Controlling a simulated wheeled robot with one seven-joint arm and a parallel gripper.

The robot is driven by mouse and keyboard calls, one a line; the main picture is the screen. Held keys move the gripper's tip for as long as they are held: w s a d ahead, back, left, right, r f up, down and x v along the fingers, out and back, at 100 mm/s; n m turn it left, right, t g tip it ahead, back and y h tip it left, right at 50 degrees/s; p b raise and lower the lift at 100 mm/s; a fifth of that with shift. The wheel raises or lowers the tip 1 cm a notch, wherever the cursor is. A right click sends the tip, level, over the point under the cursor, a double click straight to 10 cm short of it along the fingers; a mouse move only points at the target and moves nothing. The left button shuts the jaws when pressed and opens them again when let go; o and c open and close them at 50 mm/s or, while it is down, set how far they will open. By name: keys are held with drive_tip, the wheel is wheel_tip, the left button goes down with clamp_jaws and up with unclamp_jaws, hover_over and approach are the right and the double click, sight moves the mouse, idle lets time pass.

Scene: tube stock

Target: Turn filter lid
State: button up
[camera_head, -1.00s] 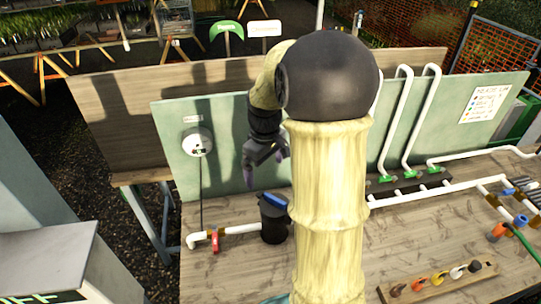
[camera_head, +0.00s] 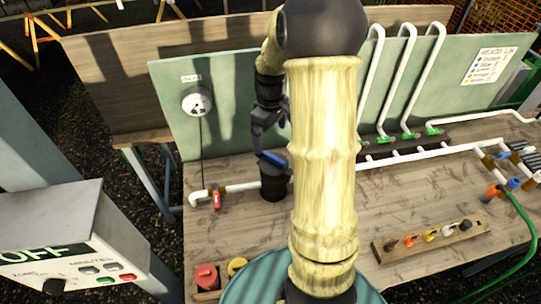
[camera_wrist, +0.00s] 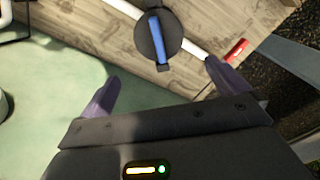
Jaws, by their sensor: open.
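The filter (camera_head: 273,187) is a black canister standing on the wooden bench, in line with a white pipe. Its round dark lid carries a raised blue bar handle (camera_head: 273,159). In the wrist view the lid (camera_wrist: 147,40) shows from above, with the blue bar (camera_wrist: 156,38) running across it, near the top centre. My gripper (camera_wrist: 160,78) is open and empty, its two purple fingers spread apart, with the lid beyond the fingertips and roughly between them. In the head view my gripper (camera_head: 266,135) hangs above the filter; my arm hides part of the area to its right.
A red valve handle (camera_head: 217,197) sits on the pipe left of the filter. A green backboard (camera_head: 230,120) with a round gauge (camera_head: 197,101) stands close behind. A wooden rack of coloured parts (camera_head: 430,242) lies front right. A control box (camera_head: 60,240) stands front left.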

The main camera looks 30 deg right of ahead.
sight(270, 156)
wheel_tip(270, 156, down, 12)
drive_tip(key=shift+f+p, duration=0.1)
drive_tip(key=shift+p, duration=1)
drive_tip(key=c, duration=0.9)
drive_tip(key=shift+o, duration=0.2)
drive_tip(key=n+p, duration=0.1)
drive_tip(key=n, duration=0.2)
drive_tip(key=shift+s+a, duration=0.1)
drive_tip(key=shift+a, duration=0.05)
drive_tip(key=shift+a+n, duration=0.1)
drive_tip(key=shift+n, duration=0.8)
